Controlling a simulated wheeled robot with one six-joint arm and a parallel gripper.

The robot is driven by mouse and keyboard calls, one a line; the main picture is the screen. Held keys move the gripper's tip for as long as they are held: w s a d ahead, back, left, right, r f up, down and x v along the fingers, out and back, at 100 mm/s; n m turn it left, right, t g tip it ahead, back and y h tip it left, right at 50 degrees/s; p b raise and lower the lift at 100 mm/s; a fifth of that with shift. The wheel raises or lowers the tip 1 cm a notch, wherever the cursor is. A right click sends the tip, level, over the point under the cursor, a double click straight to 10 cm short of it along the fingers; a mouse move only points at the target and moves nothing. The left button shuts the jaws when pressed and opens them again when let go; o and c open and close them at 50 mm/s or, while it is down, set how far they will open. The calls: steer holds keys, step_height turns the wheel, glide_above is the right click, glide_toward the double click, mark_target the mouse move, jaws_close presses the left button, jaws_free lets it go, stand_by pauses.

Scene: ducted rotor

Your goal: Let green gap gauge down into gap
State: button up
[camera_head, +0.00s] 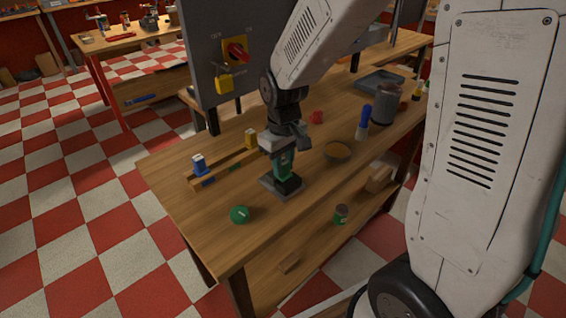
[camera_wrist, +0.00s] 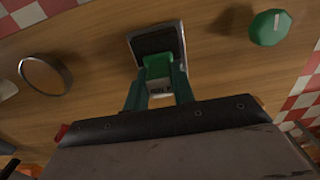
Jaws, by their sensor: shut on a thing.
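My gripper (camera_head: 283,157) points down over the workbench and is shut on the green gap gauge (camera_head: 284,169). In the wrist view, the teal fingers of my gripper (camera_wrist: 158,84) sit either side of the green gauge (camera_wrist: 158,67). Below the gauge is a dark square block with a grey rim (camera_head: 268,187), which also shows in the wrist view (camera_wrist: 155,40). The gauge overlaps the near edge of this block in the wrist view. The gap itself is hidden, and I cannot tell whether the gauge's lower end is inside it.
A green round knob-like piece (camera_head: 239,214) lies left of the block on the workbench (camera_head: 190,212). A wooden rack (camera_head: 228,165) holds blue and yellow pieces behind. A grey panel (camera_head: 222,75) rises behind.

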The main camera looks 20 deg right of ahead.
steer(key=o, duration=1.1)
steer(key=shift+c, duration=0.2)
steer(key=shift+r, duration=0.15)
step_height(320, 180, up, 8)
steer(key=shift+f, duration=0.2)
steer(key=s+d+r+m, duration=0.1)
steer(key=s+r, duration=0.2)
steer(key=s, duration=0.4)
steer(key=s+d+r+m+t, duration=0.1)
steer(key=s+r, duration=0.1)
steer(key=s, duration=0.5)
steer(key=s+d+r+m, duration=0.1)
steer(key=s+r, duration=0.2)
steer(key=s, duration=0.5)
steer(key=shift+r+m, duration=0.3)
